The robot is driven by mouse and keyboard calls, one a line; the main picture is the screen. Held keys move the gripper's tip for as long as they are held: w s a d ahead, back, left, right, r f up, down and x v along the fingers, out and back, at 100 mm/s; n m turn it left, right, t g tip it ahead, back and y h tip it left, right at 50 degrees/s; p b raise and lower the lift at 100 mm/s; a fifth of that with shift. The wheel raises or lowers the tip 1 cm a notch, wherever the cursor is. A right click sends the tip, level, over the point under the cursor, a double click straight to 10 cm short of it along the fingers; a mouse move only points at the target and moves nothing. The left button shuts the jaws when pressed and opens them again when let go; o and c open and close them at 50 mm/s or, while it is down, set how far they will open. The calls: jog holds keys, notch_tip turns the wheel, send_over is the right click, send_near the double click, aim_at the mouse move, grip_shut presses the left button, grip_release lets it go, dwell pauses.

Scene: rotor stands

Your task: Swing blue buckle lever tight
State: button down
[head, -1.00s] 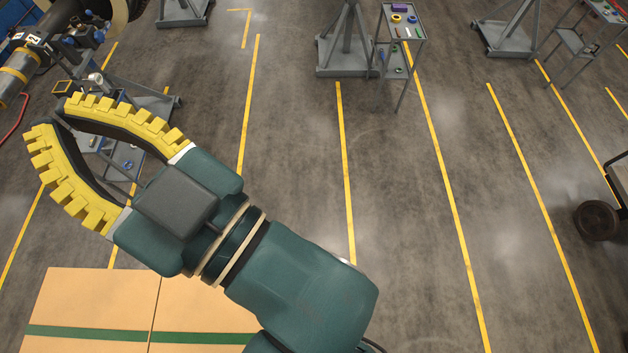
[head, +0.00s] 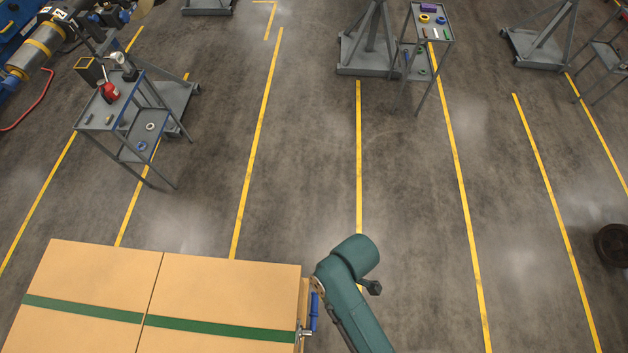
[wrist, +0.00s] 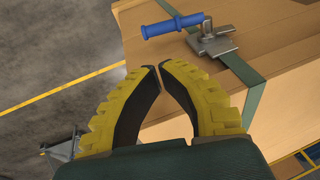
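The blue buckle lever (wrist: 174,25) shows in the wrist view as a blue bar handle with rounded ends, joined to a grey metal buckle (wrist: 214,42) on a green strap (wrist: 243,73). In the head view the lever (head: 314,311) stands along the right side of the box, beside the buckle (head: 304,332). My gripper (wrist: 158,72) has yellow ribbed fingers with black pads. Its tips meet or nearly meet, with nothing between them. In the wrist view the lever lies beyond the tips, with a visible gap. In the head view my gripper is hidden.
The strap runs around a large cardboard box (head: 80,272), in the head view's lower left. A grey tool cart (head: 93,124) with a red item stands at upper left. Another cart (head: 418,38) and a grey stand (head: 372,62) are at the back. The floor between is clear.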

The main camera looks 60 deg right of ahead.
aim_at(313, 300)
jog(key=shift+w, duration=0.1)
jog(key=x, duration=1.4)
jog(key=shift+f, duration=0.1)
jog(key=shift+d+f+y, duration=0.15)
jog(key=shift+f+y, duration=0.15)
jog(key=shift+y, duration=0.1)
